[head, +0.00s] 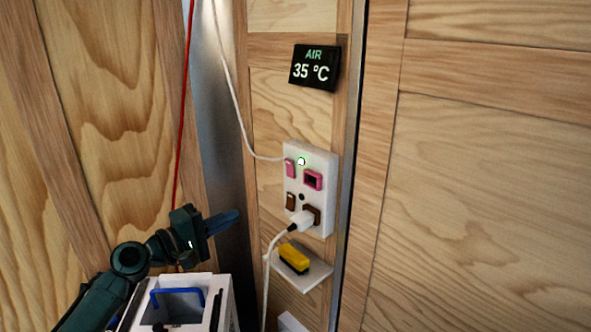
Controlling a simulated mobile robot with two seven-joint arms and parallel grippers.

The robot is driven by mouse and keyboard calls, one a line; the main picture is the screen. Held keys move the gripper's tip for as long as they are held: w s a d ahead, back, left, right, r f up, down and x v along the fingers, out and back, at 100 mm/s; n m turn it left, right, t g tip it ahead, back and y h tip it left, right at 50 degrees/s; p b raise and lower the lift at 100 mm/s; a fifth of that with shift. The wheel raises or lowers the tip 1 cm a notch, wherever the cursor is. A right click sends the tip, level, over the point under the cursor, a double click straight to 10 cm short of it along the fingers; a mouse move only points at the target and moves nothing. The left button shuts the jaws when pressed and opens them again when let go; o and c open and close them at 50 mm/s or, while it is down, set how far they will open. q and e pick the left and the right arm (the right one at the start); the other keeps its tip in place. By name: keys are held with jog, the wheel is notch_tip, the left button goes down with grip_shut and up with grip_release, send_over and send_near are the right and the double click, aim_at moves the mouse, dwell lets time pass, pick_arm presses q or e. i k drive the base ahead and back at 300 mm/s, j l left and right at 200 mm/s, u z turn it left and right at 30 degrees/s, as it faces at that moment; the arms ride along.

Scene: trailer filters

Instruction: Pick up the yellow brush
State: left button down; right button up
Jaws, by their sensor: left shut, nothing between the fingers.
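The yellow brush (294,257) lies on a small white shelf (316,276) low on the wooden wall, with a dark part along its lower side. My left gripper (237,215) is in the lower left, shut and empty, its fingers pointing right. It is up and to the left of the brush in the picture, apart from it. My right gripper is not in view.
A white panel (324,163) with switches and sockets is above the shelf; a white plug (299,222) with a cable hangs close over the brush. A red cord (183,110) runs down behind my left arm. A display (314,68) reads 35 °C.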

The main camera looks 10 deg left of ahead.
aim_at(297, 262)
jog(key=k+j, duration=0.8)
jog(key=j, duration=0.1)
